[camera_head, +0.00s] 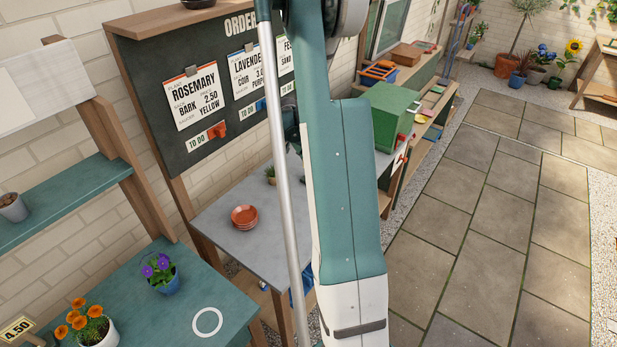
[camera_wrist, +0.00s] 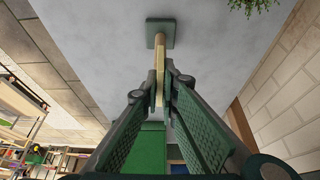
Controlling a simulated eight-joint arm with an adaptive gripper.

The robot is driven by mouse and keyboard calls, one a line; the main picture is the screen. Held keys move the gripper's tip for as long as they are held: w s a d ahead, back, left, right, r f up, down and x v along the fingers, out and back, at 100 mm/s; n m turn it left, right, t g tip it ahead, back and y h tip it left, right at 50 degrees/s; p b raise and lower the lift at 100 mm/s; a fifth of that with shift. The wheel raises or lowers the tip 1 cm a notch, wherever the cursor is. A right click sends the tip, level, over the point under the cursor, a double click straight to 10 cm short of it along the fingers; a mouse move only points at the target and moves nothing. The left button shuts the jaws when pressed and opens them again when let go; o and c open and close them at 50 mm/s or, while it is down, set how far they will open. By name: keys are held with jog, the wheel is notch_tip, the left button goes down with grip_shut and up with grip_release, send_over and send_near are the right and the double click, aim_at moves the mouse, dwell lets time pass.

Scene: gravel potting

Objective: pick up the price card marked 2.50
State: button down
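No card face marked 2.50 is readable as a price card in either view. In the wrist view, my gripper (camera_wrist: 161,84) has its two fingers close against both sides of a thin wooden stem (camera_wrist: 160,52). The stem rises from a green square base (camera_wrist: 162,27) on a grey surface. Any card on the stem is hidden or edge-on. In the head view my arm hides the gripper. A price card marked 4.50 (camera_head: 16,329) is at the lower left.
In the head view, a grey table (camera_head: 215,216) holds stacked terracotta saucers (camera_head: 244,217). A teal table (camera_head: 150,310) holds orange flowers (camera_head: 88,318), a purple-flowered pot (camera_head: 161,274) and a white ring (camera_head: 207,322). A green box (camera_head: 394,116) stands behind my arm. Paving lies at the right.

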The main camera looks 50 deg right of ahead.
jog(key=shift+r, duration=0.15)
dwell(0.3)
jog(key=shift+r, duration=4.85)
